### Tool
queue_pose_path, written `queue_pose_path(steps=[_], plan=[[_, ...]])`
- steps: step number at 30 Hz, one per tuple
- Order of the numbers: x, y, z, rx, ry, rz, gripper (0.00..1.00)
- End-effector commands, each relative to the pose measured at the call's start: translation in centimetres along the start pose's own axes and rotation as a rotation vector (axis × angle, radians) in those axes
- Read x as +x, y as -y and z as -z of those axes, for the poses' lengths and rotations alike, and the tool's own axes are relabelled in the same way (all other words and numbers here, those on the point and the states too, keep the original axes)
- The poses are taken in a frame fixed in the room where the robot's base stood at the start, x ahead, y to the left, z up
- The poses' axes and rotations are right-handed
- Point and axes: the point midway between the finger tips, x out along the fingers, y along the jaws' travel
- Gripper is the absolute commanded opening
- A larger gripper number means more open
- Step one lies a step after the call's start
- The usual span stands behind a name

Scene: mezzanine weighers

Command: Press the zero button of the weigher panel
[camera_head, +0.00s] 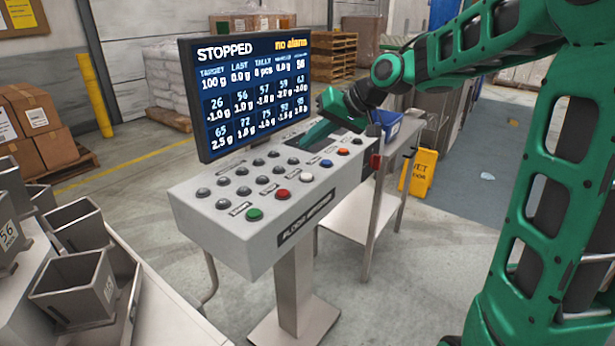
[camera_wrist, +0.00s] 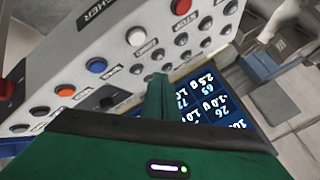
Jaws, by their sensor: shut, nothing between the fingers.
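The weigher panel (camera_head: 235,235) is a grey sloped console on a pedestal. Its front row holds a green button (camera_head: 254,214), a red button (camera_head: 281,195), a white button (camera_head: 306,177), a blue button (camera_head: 326,163) and an orange button (camera_head: 343,152). The wrist view shows the red (camera_wrist: 180,6), white (camera_wrist: 136,36), blue (camera_wrist: 96,65) and orange (camera_wrist: 65,90) buttons. My gripper (camera_head: 312,136) is shut and empty over the panel's far end, near the screen; its fingers show in the wrist view (camera_wrist: 157,92).
Grey weigh buckets (camera_head: 75,285) are at the lower left. Dark knobs fill the panel's rear rows.

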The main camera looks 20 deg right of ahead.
Motion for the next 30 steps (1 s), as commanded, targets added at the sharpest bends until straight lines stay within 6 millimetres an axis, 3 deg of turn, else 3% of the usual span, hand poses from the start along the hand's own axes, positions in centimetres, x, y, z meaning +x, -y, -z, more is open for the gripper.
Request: queue_pose_path(steps=[13, 30], plan=[[3.6, -2.6, -2.6, 0.001, 0.001, 0.001, 0.0], [4.3, -3.1, -3.1, -0.001, 0.0, 0.0, 0.0]])
